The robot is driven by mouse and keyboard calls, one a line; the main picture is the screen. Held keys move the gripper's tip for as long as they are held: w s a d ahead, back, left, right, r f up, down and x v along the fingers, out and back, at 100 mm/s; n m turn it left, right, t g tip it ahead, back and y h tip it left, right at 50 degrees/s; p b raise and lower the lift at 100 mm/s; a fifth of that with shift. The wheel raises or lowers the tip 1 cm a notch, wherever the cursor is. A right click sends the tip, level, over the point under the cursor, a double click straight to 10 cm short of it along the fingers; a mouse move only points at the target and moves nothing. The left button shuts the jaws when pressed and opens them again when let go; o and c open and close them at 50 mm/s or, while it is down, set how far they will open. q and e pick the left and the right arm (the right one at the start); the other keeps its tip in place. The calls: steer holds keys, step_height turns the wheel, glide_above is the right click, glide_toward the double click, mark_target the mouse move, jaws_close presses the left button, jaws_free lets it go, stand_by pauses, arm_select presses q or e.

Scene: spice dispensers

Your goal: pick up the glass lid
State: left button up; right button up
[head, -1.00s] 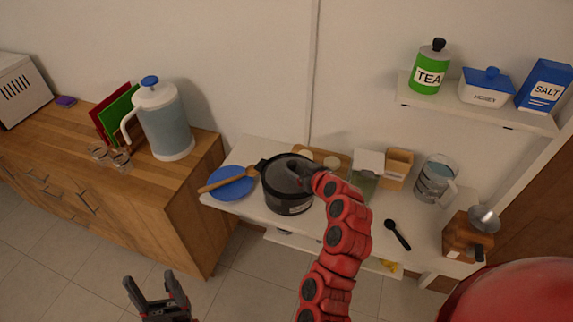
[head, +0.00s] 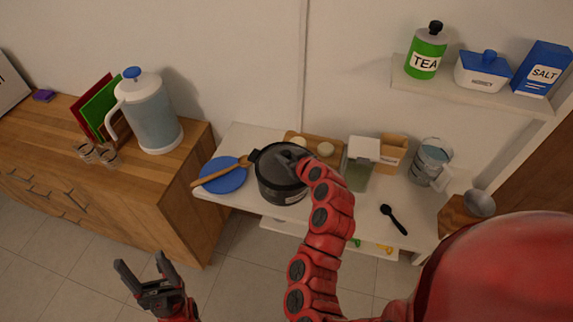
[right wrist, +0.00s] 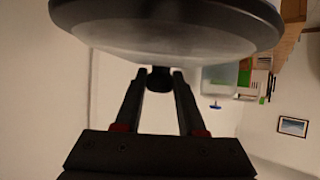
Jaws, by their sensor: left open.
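The glass lid (head: 272,160) is a grey disc over the black pot (head: 283,190) on the white table. In the right wrist view, the lid (right wrist: 165,38) shows upside down, with a dark rim and a dark knob (right wrist: 159,79). My right gripper (head: 291,157) reaches the knob. In the right wrist view, its fingers (right wrist: 159,74) stand on both sides of the knob and look closed on it. I cannot tell whether the lid is clear of the pot rim. My left gripper (head: 140,268) is open and empty, low in front of the wooden counter.
A blue plate (head: 224,180) with a wooden spoon (head: 210,181) lies left of the pot. A cutting board, a glass jar (head: 360,172), a box (head: 392,155) and a black spoon (head: 392,218) are to the right. A jug (head: 150,115) stands on the counter (head: 190,175).

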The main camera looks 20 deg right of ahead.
steer(key=shift+f, duration=0.1)
steer(key=shift+c, duration=1.1)
jaws_close()
steer(key=shift+s, duration=0.1)
